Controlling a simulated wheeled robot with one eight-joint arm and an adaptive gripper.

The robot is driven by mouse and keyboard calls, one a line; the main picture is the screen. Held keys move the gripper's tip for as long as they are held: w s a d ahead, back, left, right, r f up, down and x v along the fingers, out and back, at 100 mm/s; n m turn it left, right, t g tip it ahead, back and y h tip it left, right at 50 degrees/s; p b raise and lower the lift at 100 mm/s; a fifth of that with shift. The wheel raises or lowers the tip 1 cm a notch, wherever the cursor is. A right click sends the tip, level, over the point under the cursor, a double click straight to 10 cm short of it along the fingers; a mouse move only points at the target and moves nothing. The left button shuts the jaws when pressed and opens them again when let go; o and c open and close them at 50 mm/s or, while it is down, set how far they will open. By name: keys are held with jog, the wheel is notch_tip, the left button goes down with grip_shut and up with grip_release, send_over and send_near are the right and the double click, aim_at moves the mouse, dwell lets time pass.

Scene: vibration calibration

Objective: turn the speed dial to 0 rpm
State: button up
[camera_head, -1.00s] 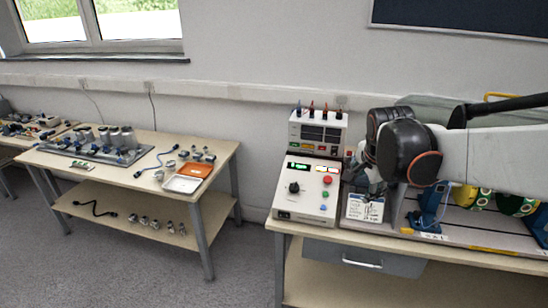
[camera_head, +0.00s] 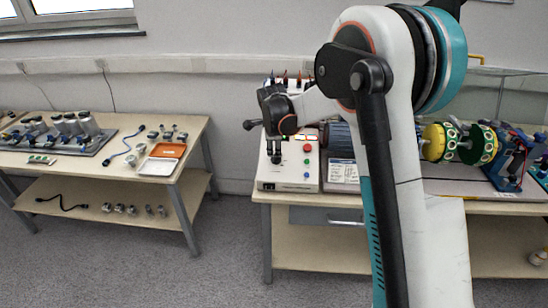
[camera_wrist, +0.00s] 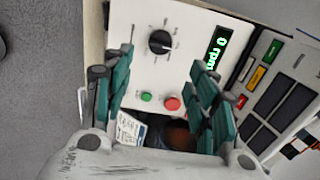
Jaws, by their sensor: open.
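The speed dial (camera_wrist: 160,42), a black round knob with tick marks, is on the white control box (camera_wrist: 185,15) in the wrist view. Its green display (camera_wrist: 217,47) reads "0 rpm". My gripper (camera_wrist: 163,62) is open, its two teal-padded fingers spread either side of the dial's line, with the dial beyond the tips. I see no contact with the dial. In the head view my gripper (camera_head: 276,150) is above the control box (camera_head: 290,181) and hides much of the dial area.
A green button (camera_wrist: 147,97) and a red button (camera_wrist: 172,103) lie between my fingers in the wrist view. A motor rig with yellow and green discs (camera_head: 435,142) stands right on the bench. A side table (camera_head: 185,130) with parts stands left, with open floor between.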

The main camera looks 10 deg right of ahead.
jog(key=b+x, duration=0.2)
jog(key=x, duration=0.8)
jog(key=shift+w+f, duration=0.1)
jog(key=shift+f, duration=0.15)
jog(key=shift+c, duration=0.6)
jog(key=c, duration=0.9)
